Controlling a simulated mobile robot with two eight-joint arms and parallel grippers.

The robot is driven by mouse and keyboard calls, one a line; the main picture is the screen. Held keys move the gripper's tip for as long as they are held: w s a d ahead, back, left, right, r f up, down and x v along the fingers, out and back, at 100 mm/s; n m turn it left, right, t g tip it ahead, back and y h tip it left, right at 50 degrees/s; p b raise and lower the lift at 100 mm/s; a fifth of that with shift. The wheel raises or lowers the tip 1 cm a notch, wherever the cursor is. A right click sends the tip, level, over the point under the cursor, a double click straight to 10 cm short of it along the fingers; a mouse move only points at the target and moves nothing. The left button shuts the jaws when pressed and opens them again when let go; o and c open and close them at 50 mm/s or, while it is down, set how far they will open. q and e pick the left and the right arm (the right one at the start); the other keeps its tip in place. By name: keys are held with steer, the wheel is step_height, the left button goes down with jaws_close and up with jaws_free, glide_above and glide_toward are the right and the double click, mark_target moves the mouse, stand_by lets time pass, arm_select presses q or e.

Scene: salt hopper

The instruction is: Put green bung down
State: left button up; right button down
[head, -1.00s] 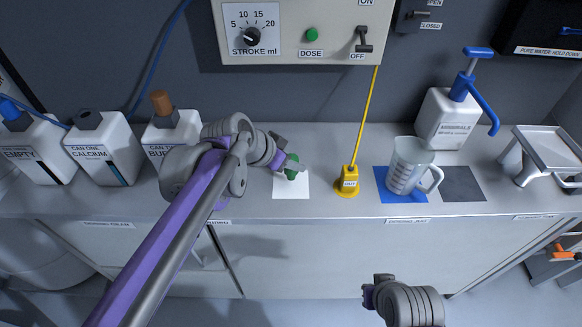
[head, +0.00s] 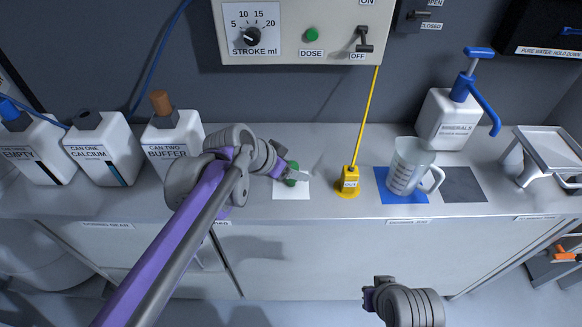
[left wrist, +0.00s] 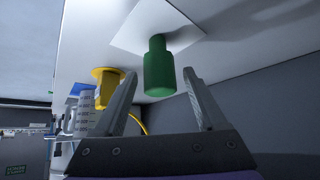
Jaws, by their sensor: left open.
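The green bung (head: 291,182) is at the white mat (head: 290,192), partly hidden by my left gripper in the head view. In the left wrist view the bung (left wrist: 158,68) stands with its narrower end against the white mat (left wrist: 150,28). My left gripper (head: 298,172) is open. Its two fingers (left wrist: 160,80) show apart in the left wrist view, with the bung between and just beyond their tips and a gap on either side. My right gripper (head: 370,295) is low in the head view, away from the counter; its jaws are not clear.
A yellow outlet block (head: 349,180) stands right of the white mat, and a clear jug (head: 408,168) stands on a blue mat (head: 400,197). Labelled white cans, including CAN TWO (head: 172,135), stand at left. A pump bottle (head: 445,120) and a scale (head: 548,148) are at right.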

arm_select(q)
steer(key=p+v, duration=0.2)
steer(key=v, duration=1)
steer(key=s+a+f+n+y, duration=0.2)
steer(key=s+a+f+n, duration=0.2)
steer(key=s+f, duration=0.5)
steer(key=s+a+f+n+y, duration=0.3)
steer(key=s+a+f+n, duration=0.2)
steer(key=s+a+f, duration=0.3)
step_height(320, 180, down, 4)
steer(key=shift+s+g+y, duration=0.3)
steer(key=shift+s, duration=0.6)
steer(key=shift+a, duration=0.15)
